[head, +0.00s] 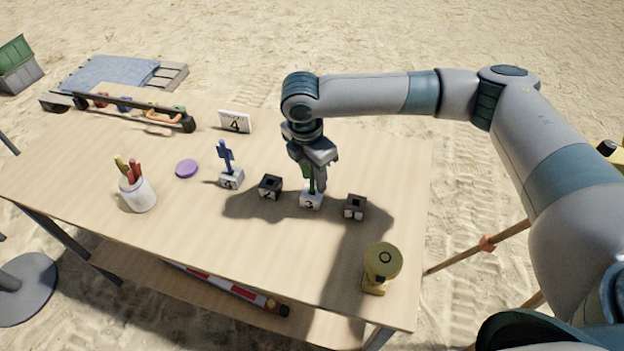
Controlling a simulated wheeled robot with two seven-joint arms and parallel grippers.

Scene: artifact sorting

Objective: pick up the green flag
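The green flag (312,186) stands in a small white block marked 3 (311,201) on the table. Only a narrow green strip of it shows; the rest is hidden by my gripper. My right gripper (314,182) points down over this block, with its fingers at the flag. I cannot tell whether the fingers are closed on it or just around it. My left gripper is not in view.
Dark blocks stand left (269,188) and right (354,208) of block 3. A blue flag (226,155) stands in another white block. A white pen cup (139,196), a purple disc (187,169), a number 4 card (235,122) and a yellow instrument (381,265) are on the table (230,275).

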